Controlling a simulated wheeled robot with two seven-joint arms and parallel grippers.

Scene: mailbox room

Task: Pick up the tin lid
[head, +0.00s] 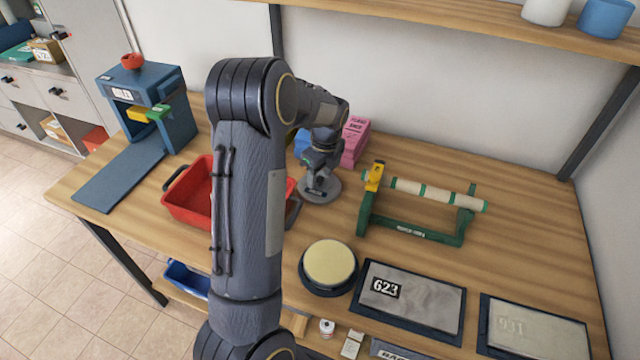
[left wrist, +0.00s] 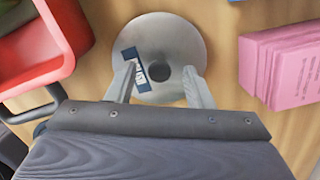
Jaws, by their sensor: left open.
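The tin lid, a round grey metal disc with a dark round spot at its middle and a small blue-and-white label, lies on the wooden table in the head view (head: 328,194) and in the left wrist view (left wrist: 162,28). My left gripper (head: 318,172) is over the lid, pointing down. In the left wrist view its two fingers (left wrist: 159,72) are apart, with the dark spot showing between them and the label beside the left finger. Nothing is held. Whether the fingertips touch the lid cannot be told. My right gripper is not in view.
A red tray (head: 188,196) stands left of the lid, partly behind my arm. Pink boxes (head: 355,141) stand just behind it. A green stand with a roller (head: 420,192) is to the right. A round cream-topped pad (head: 330,262) lies in front.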

